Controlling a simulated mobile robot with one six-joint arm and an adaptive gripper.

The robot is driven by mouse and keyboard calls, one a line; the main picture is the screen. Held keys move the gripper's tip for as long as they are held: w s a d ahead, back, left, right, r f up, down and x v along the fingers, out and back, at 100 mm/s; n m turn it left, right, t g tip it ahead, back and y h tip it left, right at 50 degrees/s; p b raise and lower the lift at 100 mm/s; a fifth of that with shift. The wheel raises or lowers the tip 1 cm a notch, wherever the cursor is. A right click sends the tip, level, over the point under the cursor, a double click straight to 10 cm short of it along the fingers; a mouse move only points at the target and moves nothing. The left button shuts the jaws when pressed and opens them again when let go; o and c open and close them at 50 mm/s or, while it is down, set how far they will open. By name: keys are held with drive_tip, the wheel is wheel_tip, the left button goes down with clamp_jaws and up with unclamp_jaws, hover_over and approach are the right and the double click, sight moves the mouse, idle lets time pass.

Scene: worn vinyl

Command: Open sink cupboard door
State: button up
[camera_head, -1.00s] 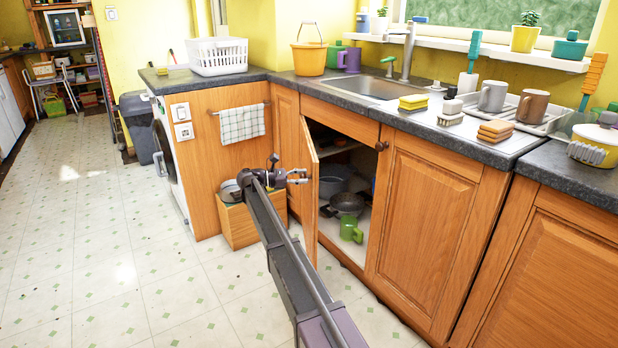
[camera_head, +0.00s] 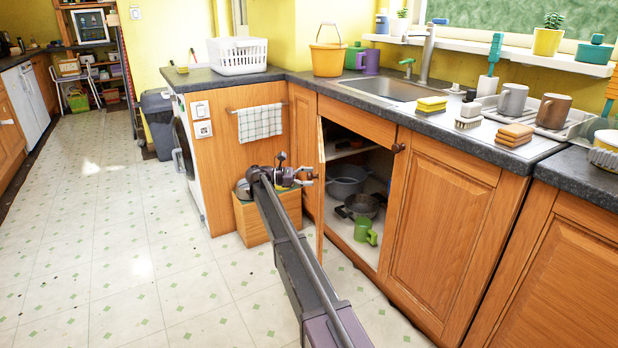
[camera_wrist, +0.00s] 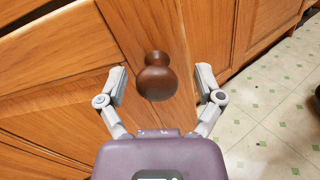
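The sink cupboard door (camera_head: 321,200) stands swung outward on its left side and shows almost edge-on in the head view. Its cupboard interior (camera_head: 347,233) is exposed. My gripper (camera_head: 310,177) is at the outer face of this door. In the wrist view my gripper (camera_wrist: 160,84) is open, with a finger on each side of a round dark brown knob (camera_wrist: 157,78). Gaps show between the knob and both fingers. The knob is not clear in the head view behind the gripper.
A pot (camera_head: 346,180), a pan (camera_head: 362,206) and a green mug (camera_head: 365,231) stand inside the cupboard. A closed door (camera_head: 440,233) is to the right. A wooden box (camera_head: 264,221) stands on the floor behind my arm. The floor at left is clear.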

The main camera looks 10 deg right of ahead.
drive_tip(key=shift+w, duration=0.15)
drive_tip(key=v, duration=0.7)
drive_tip(key=shift+a, duration=0.25)
idle(0.3)
